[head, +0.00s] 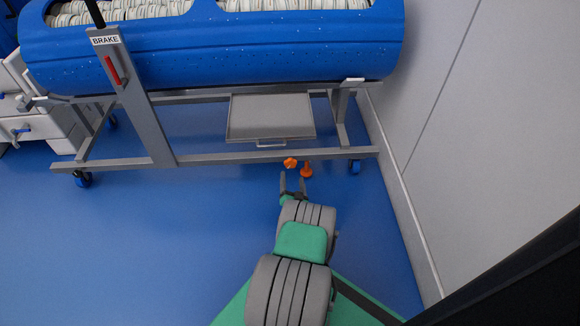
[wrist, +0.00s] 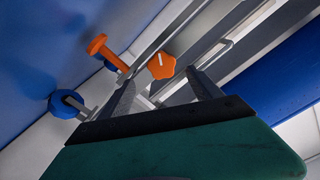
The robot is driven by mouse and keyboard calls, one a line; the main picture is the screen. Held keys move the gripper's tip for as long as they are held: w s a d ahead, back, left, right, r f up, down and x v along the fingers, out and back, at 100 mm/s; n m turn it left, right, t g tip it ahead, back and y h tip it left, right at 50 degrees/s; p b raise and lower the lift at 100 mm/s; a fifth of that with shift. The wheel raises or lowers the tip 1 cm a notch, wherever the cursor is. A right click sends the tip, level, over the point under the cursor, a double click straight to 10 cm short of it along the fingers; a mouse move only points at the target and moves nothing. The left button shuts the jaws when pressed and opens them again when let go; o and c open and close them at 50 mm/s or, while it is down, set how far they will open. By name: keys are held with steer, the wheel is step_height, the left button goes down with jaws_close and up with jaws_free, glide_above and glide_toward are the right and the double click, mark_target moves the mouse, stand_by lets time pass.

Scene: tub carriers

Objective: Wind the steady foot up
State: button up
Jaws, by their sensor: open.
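The steady foot (head: 307,171) is an orange stem with a flared end, below the carrier's front rail near its right end. It also shows in the wrist view (wrist: 97,45), left of the knob. I cannot tell whether it touches the floor. An orange lobed knob (head: 290,162) sits just left of the foot at the rail. In the wrist view the knob (wrist: 161,66) has a pale mark on its face and appears between and beyond my fingertips. My gripper (head: 292,182) is open and empty, with the fingers pointing at the knob, seemingly short of it.
The grey carrier frame (head: 220,158) bears a blue tub (head: 220,55). A grey tray (head: 270,118) hangs under it. A BRAKE post with a red handle (head: 112,70) stands left. A blue caster (head: 354,167) and the wall (head: 440,110) are close right. The floor left is clear.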

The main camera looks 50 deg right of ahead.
mark_target(291, 166)
steer(key=w+d+n+b, duration=0.2)
steer(key=w+d+b, duration=0.1)
steer(key=w+d+n+b, duration=0.1)
steer(key=w+d, duration=0.1)
steer(key=shift+w+d+f, duration=0.1)
steer(key=shift+d+f, duration=0.05)
steer(key=shift+f, duration=0.1)
steer(key=shift+w+d+r, duration=0.15)
steer(key=shift+d+r, duration=0.05)
steer(key=shift+c, duration=0.4)
